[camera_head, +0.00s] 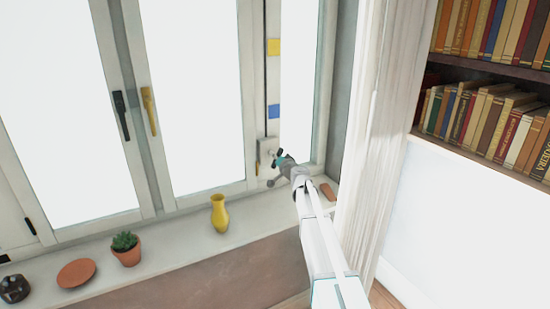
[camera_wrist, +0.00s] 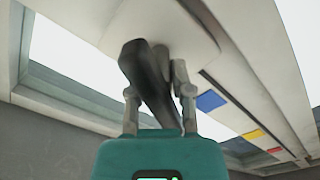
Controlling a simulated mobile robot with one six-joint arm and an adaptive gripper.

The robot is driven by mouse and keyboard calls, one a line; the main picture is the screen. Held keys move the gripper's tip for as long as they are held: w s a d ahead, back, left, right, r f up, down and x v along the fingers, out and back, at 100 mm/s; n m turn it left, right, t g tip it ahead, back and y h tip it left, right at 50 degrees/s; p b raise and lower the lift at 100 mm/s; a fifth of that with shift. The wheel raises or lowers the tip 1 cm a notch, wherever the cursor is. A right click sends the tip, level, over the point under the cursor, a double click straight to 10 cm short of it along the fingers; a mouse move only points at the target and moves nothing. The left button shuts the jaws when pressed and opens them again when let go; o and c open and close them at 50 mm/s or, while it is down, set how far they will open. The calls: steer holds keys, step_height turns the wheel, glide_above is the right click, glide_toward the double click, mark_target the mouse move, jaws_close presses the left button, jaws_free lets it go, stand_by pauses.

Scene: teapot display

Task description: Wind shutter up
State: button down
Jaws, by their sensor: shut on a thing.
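A pale winder box (camera_head: 265,150) sits low on the window post, below a dark vertical slot. In the wrist view its pale housing (camera_wrist: 185,25) shows at the top with a dark crank handle (camera_wrist: 139,62) on it. My gripper (camera_head: 278,158) is at the box in the head view. In the wrist view my gripper (camera_wrist: 160,78) has its two grey fingers shut on the crank handle. A blue marker (camera_head: 274,111) and a yellow marker (camera_head: 273,47) are on the post; a red marker (camera_wrist: 273,150) shows in the wrist view. I cannot make out the shutter; the panes are bright white.
The sill (camera_head: 180,240) below holds a yellow vase (camera_head: 219,213), a potted succulent (camera_head: 126,249), a terracotta saucer (camera_head: 76,273) and a dark object (camera_head: 14,289). A pale curtain (camera_head: 365,150) hangs right of my arm. Bookshelves (camera_head: 490,70) stand at the far right.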

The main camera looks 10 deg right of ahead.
steer(key=m, duration=0.5)
steer(key=shift+m, duration=0.4)
steer(key=m, duration=1.2)
steer(key=shift+m, duration=0.3)
steer(key=m, duration=0.5)
steer(key=c, duration=0.5)
jaws_free()
steer(key=shift+c, duration=0.2)
steer(key=shift+s, duration=0.15)
